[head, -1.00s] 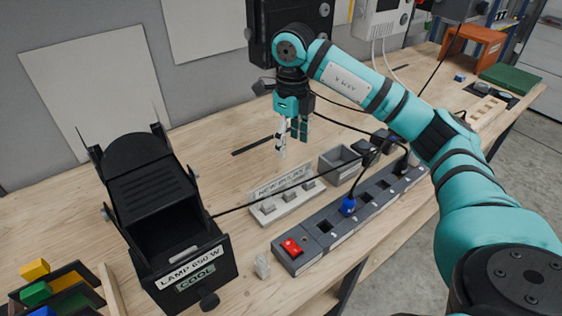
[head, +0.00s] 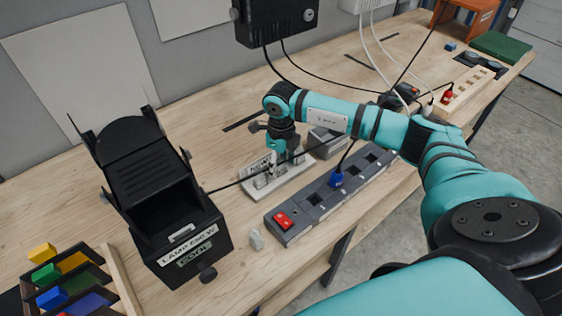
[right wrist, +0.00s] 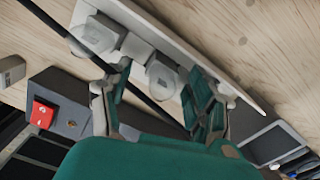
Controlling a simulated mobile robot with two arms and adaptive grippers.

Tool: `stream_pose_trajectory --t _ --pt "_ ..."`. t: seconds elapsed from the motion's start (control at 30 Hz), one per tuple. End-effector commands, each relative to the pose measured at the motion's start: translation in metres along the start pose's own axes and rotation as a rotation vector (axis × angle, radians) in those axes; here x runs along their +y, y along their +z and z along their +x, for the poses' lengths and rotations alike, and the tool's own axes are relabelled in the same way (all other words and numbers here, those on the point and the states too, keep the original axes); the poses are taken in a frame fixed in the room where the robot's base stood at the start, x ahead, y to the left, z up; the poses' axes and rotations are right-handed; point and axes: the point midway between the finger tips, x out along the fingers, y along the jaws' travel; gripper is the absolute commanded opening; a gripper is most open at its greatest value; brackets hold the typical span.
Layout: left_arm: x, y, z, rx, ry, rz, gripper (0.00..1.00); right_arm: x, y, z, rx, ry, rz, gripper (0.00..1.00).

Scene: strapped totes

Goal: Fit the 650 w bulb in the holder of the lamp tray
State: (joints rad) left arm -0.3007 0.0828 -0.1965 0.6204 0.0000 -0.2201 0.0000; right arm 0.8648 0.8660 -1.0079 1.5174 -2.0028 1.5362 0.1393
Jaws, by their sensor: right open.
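The black lamp housing (head: 150,190) stands at left, labelled LAMP 650 W, with a COOL sign below; its holder is not distinguishable inside. The white new-bulbs rack (head: 287,188) is at centre, partly hidden by my right gripper (head: 268,178). In the right wrist view, the rack (right wrist: 235,92) carries pale bulbs, one (right wrist: 97,35) at upper left and one (right wrist: 162,76) between the fingers. Their wattage cannot be read. My right gripper (right wrist: 162,98) is open, pointing down, its fingers on either side of that bulb; contact cannot be told. My left gripper is not in view.
A black cable (head: 232,185) crosses near the gripper. A grey bin (head: 325,142) stands behind.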

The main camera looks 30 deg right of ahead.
Motion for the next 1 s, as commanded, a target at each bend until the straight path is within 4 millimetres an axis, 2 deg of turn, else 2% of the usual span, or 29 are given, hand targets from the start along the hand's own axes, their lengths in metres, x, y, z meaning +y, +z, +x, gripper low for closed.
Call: stream_pose_trajectory --t 0.37,0.77,0.8,1.0 --pt "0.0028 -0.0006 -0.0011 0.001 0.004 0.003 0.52 -0.0002 -0.0001 0.0057 0.0 -0.001 0.0 0.59" --pt "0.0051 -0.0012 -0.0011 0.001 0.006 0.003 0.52 -0.0002 -0.0001 0.0053 0.0 -0.001 0.0 0.07" --pt "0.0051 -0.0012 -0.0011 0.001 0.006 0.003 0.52 -0.0003 -0.0002 0.0053 0.0 -0.001 0.0 0.33" --pt "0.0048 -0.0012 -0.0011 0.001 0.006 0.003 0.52 -0.0003 -0.0001 0.0052 0.0 -0.001 0.0 0.07"
